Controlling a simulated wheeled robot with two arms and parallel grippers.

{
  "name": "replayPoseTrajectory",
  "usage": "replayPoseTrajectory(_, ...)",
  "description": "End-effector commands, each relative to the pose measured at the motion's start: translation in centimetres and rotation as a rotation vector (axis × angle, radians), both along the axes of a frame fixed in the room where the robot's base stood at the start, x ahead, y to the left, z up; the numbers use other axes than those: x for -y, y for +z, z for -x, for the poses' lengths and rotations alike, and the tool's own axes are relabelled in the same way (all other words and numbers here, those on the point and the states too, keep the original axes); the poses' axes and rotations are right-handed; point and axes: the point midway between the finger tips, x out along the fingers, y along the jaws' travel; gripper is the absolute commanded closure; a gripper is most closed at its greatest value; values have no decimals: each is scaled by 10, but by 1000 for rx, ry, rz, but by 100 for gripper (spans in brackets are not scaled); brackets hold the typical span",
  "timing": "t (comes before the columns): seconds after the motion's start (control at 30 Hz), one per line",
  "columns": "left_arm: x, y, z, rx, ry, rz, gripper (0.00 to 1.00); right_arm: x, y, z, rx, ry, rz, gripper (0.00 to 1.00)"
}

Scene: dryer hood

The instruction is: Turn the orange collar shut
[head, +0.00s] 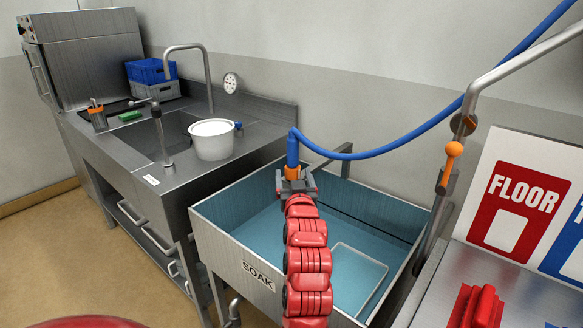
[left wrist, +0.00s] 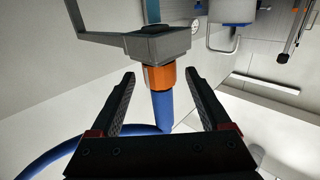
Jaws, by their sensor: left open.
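The orange collar (head: 292,172) sits at the end of the blue hose (head: 388,146), above the SOAK basin's back wall. In the left wrist view the collar (left wrist: 158,78) lies between a grey block (left wrist: 158,43) and the blue hose end (left wrist: 162,109). My left gripper (head: 296,184) is at the collar. In the left wrist view its open fingers (left wrist: 160,76) stand either side of the collar and hose end, with visible gaps. The gripper hides the collar's lower part in the head view. My right gripper is not in view.
The blue-lined SOAK basin (head: 215,222) lies below, with a grey bracket (head: 335,153) at its back. A pipe with an orange-handled lever (head: 452,160) stands right. A white pot (head: 212,139) is on the left counter. A FLOOR sign (head: 515,196) stands right.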

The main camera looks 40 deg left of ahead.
Motion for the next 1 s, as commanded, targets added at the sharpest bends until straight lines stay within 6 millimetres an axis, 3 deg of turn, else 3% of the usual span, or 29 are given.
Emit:
replayPoseTrajectory(0.13,-21,0,-22,0,3,0,19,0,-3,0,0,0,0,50)
replayPoseTrajectory(0.3,-33,0,-38,2,1,-1,19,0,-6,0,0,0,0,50)
replayPoseTrajectory(0.73,-39,1,-45,3,0,-1,19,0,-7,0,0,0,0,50)
replayPoseTrajectory(1.0,-38,1,-45,2,0,-1,68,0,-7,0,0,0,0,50)
